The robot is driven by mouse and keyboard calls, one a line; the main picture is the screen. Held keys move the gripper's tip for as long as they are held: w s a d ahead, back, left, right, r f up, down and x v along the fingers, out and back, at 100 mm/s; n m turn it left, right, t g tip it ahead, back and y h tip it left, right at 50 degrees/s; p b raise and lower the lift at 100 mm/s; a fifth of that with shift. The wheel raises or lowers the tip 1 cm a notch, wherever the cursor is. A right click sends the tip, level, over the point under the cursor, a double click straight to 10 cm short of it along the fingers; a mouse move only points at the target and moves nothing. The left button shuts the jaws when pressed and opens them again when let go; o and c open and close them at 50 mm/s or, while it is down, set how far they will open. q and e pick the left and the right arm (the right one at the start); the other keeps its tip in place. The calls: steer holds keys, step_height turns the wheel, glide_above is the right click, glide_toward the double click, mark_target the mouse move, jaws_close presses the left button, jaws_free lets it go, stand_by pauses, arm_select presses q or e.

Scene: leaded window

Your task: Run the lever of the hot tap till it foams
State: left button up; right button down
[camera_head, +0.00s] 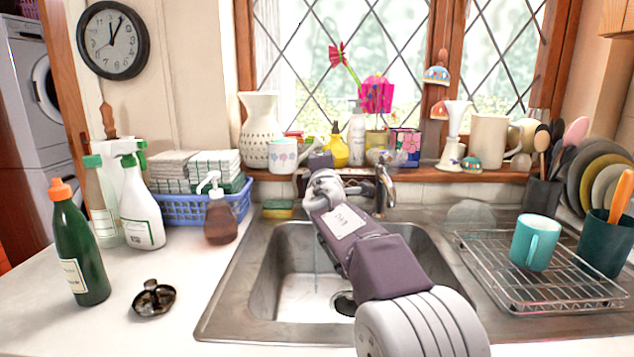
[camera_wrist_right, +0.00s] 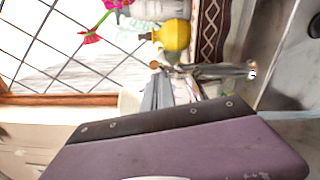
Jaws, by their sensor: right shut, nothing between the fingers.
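The silver tap (camera_head: 384,188) stands at the back of the sink, partly hidden behind my right arm in the head view. In the right wrist view the tap (camera_wrist_right: 222,70) appears sideways, just beyond my fingers. A small brownish round knob (camera_wrist_right: 154,65) shows close to the fingertips; I cannot tell whether it is the lever's end or whether they touch. My right gripper (camera_head: 320,160) is shut and empty, beside the tap near the sill. It also shows in the right wrist view (camera_wrist_right: 160,78). A thin vertical line, perhaps water, shows in the basin (camera_head: 315,268); no foam is visible. My left gripper is out of view.
The sill holds a yellow bottle (camera_head: 335,150), a white vase (camera_head: 259,128) and mugs near my gripper. A sponge (camera_head: 279,208) and a soap dispenser (camera_head: 220,215) stand left of the basin. A dish rack (camera_head: 545,290) with a teal mug (camera_head: 533,242) is right.

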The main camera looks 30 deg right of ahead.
arm_select(q)
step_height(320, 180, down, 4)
steer(key=b, duration=0.4)
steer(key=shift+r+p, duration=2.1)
steer(key=shift+p, duration=0.35)
arm_select(e)
steer(key=d+n+t+y, duration=0.2)
steer(key=d+n+y, duration=0.2)
steer(key=d+y, duration=0.2)
steer(key=shift+d+r, duration=0.15)
steer(key=shift+d, duration=0.5)
steer(key=shift+w+d, duration=0.1)
